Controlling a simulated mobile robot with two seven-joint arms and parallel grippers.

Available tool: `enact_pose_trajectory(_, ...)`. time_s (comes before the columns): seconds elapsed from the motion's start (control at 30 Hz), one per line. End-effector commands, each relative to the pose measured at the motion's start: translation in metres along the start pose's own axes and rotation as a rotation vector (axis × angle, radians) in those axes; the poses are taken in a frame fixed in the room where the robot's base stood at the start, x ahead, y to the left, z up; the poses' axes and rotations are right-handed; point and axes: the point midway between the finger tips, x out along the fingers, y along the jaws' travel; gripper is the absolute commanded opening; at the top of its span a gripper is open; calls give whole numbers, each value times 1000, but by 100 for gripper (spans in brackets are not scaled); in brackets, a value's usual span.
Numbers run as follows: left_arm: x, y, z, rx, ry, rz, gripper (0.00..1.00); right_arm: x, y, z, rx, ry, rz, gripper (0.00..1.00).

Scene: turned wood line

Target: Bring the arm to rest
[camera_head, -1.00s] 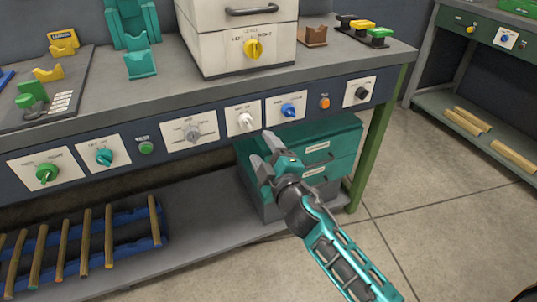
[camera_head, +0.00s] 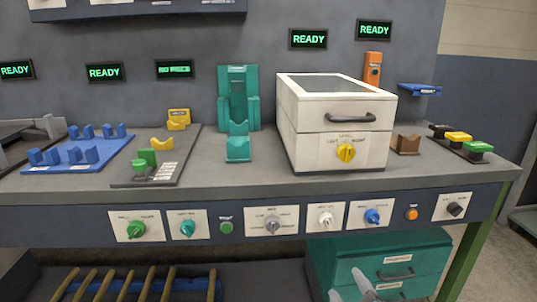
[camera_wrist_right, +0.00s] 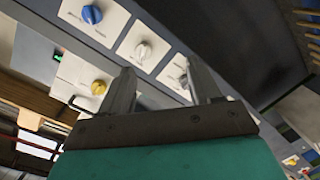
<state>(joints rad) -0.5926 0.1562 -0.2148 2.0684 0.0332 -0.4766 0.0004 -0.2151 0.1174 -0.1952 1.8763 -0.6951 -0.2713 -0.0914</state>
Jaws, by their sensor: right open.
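My right gripper (camera_head: 350,288) shows only its fingertips at the bottom edge of the head view, in front of the teal drawer box under the bench. In the right wrist view the right gripper (camera_wrist_right: 165,90) is open, its two grey fingers apart with nothing between them. Beyond the fingers is the bench's front panel with a white knob (camera_wrist_right: 142,50) and a blue knob (camera_wrist_right: 92,14). The rest of the right arm is out of the head view. My left gripper is in neither view.
The workbench (camera_head: 250,184) bears a white box with a handle (camera_head: 345,150), a teal holder (camera_head: 238,105) and a blue rack (camera_head: 75,155). Knobs such as the green one (camera_head: 136,231) stick out of its front. Teal drawers (camera_head: 400,248) and wooden rods (camera_head: 130,285) are below.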

Motion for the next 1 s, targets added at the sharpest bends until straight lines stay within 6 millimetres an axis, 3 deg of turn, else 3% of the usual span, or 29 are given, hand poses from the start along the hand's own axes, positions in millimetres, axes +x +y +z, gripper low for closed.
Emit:
enact_pose_trajectory(0.1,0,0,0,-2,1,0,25,-41,-40,25,251,-101,-132,63)
enact_pose_trajectory(0.2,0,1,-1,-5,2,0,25,-76,-70,36,455,-188,-236,63)
enact_pose_trajectory(0.4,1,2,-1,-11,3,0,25,-146,-120,42,817,-358,-427,63)
enact_pose_trajectory(0.43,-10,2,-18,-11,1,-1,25,-143,-102,31,801,-349,-411,63)
enact_pose_trajectory(0.63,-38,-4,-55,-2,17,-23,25,-151,-66,15,781,-360,-386,63)
enact_pose_trajectory(0.8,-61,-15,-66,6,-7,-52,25,-159,-40,4,769,-370,-369,63)
enact_pose_trajectory(1.0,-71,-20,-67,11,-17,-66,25,-164,-28,2,761,-375,-358,63)
